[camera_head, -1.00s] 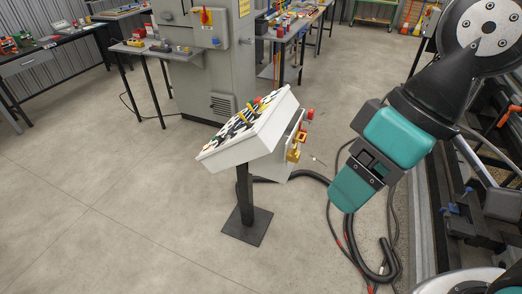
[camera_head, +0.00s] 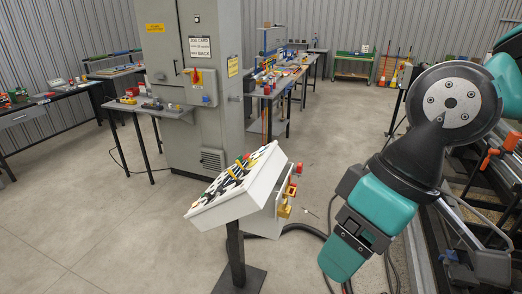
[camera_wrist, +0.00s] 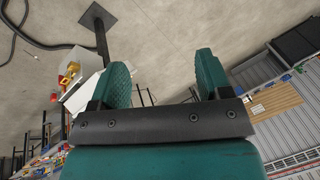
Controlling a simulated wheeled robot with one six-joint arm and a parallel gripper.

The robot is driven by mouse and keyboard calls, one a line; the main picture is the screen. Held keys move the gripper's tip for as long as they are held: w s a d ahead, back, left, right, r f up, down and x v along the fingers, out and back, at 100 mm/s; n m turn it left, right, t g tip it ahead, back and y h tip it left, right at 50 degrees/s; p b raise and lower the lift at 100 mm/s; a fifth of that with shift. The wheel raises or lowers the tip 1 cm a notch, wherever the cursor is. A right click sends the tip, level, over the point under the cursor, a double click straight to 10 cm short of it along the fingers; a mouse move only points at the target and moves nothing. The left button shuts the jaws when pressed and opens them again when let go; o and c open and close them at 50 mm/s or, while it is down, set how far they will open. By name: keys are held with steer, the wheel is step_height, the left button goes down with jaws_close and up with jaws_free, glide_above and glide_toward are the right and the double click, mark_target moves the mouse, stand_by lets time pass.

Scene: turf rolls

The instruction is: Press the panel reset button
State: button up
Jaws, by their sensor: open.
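The control panel (camera_head: 225,208) is a white sloped box on a dark post, left of my arm in the head view. Its top face carries several coloured buttons and black markings, too small to tell which is the reset button. Red and yellow parts stick out from its right side. In the wrist view the panel (camera_wrist: 82,92) shows at the left, partly hidden behind a finger. My gripper (camera_wrist: 165,80) is open and empty there, its two teal fingers wide apart. In the head view my gripper (camera_head: 340,258) hangs to the right of the panel, apart from it.
A grey cabinet (camera_head: 207,120) with a job card stands behind the panel. Workbenches (camera_head: 275,85) with small items stand beyond it, and a side table (camera_head: 150,107) is at its left. A dark hose (camera_head: 300,228) lies behind the post. Floor at the left is clear.

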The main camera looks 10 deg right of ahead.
jaws_close()
stand_by(0.3)
stand_by(1.5)
